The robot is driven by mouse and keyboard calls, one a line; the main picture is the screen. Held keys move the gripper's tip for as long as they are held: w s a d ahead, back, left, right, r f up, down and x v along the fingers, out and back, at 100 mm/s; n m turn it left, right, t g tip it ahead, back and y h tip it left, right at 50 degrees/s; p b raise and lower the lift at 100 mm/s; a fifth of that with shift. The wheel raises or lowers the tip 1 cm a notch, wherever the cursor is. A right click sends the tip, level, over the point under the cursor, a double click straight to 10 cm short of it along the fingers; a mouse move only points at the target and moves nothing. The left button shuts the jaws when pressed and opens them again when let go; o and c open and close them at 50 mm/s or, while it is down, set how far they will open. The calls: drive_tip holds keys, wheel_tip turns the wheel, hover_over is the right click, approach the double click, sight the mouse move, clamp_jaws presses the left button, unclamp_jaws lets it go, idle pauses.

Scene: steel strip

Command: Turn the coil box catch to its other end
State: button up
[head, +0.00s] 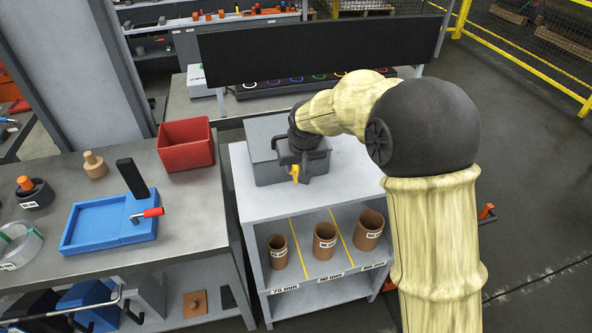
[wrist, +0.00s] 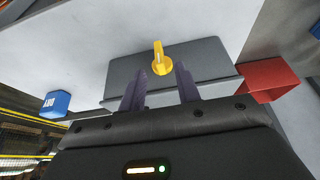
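The coil box (head: 266,150) is a grey box with a lid, on top of a light grey shelf unit. Its catch is a yellow turning knob (head: 294,172) on the front face, partly hidden by my gripper in the head view. In the wrist view the yellow catch (wrist: 160,60) shows whole, its narrow handle roughly upright in the picture, against the grey box (wrist: 205,62). My gripper (wrist: 161,84) is open, its two dark fingers apart. The catch appears just beyond the fingertips, between them in the picture, with no visible contact.
A red bin (head: 186,145) stands on the bench left of the box; it also shows in the wrist view (wrist: 268,80). Brown cylinders (head: 325,240) stand on the shelf below. A blue tray (head: 105,222) lies on the bench. A dark screen (head: 320,50) stands behind.

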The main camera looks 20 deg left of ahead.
sight(297, 170)
drive_tip(key=x, duration=0.5)
drive_tip(key=shift+w+f+p, duration=0.1)
drive_tip(key=shift+f+p, duration=0.1)
drive_tip(key=shift+p, duration=0.1)
clamp_jaws()
